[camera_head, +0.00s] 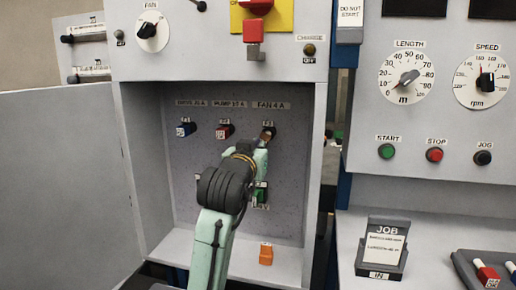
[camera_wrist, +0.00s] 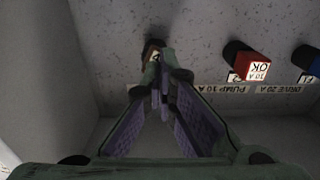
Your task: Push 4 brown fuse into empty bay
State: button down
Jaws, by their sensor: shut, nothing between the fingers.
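The brown fuse (camera_head: 268,133) sits at the bay under the FAN 4 A label (camera_head: 268,105), at the upper right of the open cabinet's back panel. In the wrist view the brown fuse (camera_wrist: 152,47) shows only partly, just beyond my fingertips. My gripper (camera_wrist: 160,88) is shut and empty, its tips together in front of the fuse. In the head view my gripper (camera_head: 263,149) reaches up to the fuse from below. I cannot tell whether the tips touch the fuse or how deep it sits. The bay's socket is mostly hidden.
To the left, a blue fuse (camera_head: 186,128) and a red fuse (camera_head: 224,131) sit in their bays. The red fuse (camera_wrist: 252,66) also shows in the wrist view. A green part (camera_head: 261,194) is below my gripper. An orange fuse (camera_head: 266,255) stands on the cabinet ledge. Cabinet walls flank both sides.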

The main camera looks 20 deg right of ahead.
jog(key=shift+w+d, duration=0.1)
jog(key=shift+w+d, duration=0.45)
jog(key=shift+w, duration=0.15)
jog(key=v, duration=0.6)
jog(key=shift+a, duration=0.1)
dwell(0.8)
